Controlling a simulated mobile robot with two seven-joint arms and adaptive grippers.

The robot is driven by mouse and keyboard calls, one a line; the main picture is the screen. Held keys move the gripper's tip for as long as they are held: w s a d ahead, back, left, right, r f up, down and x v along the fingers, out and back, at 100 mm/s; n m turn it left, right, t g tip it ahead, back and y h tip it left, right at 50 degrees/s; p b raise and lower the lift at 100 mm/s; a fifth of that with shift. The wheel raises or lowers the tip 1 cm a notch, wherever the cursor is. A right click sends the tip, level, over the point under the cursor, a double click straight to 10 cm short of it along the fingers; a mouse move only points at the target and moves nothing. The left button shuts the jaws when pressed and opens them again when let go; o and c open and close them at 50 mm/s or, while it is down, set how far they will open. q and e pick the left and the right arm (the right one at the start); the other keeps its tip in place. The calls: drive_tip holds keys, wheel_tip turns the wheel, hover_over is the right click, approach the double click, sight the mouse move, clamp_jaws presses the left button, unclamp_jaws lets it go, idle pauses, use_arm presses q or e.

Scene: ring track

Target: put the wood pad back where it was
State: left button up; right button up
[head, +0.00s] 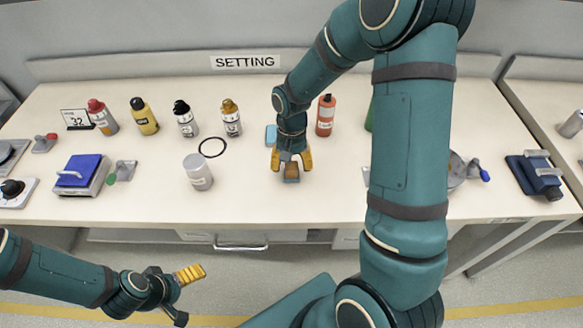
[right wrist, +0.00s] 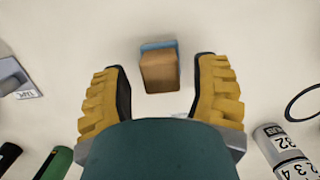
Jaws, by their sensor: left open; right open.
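The wood pad appears as a small brown block (head: 291,171) on the table, and it also shows in the right wrist view (right wrist: 160,73). A blue edge (right wrist: 157,45) shows along one side of it there; I cannot tell if that is part of the block. My right gripper (head: 291,163) is open and points down over the block. In the right wrist view the block lies between its two yellow fingers (right wrist: 160,82), with a gap on each side. My left gripper (head: 190,291) is open and empty, low in front of the table.
A light blue piece (head: 271,135) lies behind my right gripper. A black ring (head: 212,147) and a grey canister (head: 198,172) are to the left. Several bottles stand behind, including a red one (head: 325,115). My right arm hides part of the table's right side.

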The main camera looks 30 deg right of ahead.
sight(292, 162)
use_arm(q)
drive_tip(key=shift+s+r+p, duration=0.25)
drive_tip(key=shift+r+p, duration=0.75)
drive_tip(key=shift+r, duration=0.15)
use_arm(e)
wheel_tip(292, 162, up, 10)
drive_tip(key=w, duration=0.1)
drive_tip(key=shift+d+f, duration=0.15)
drive_tip(key=shift+d, duration=0.2)
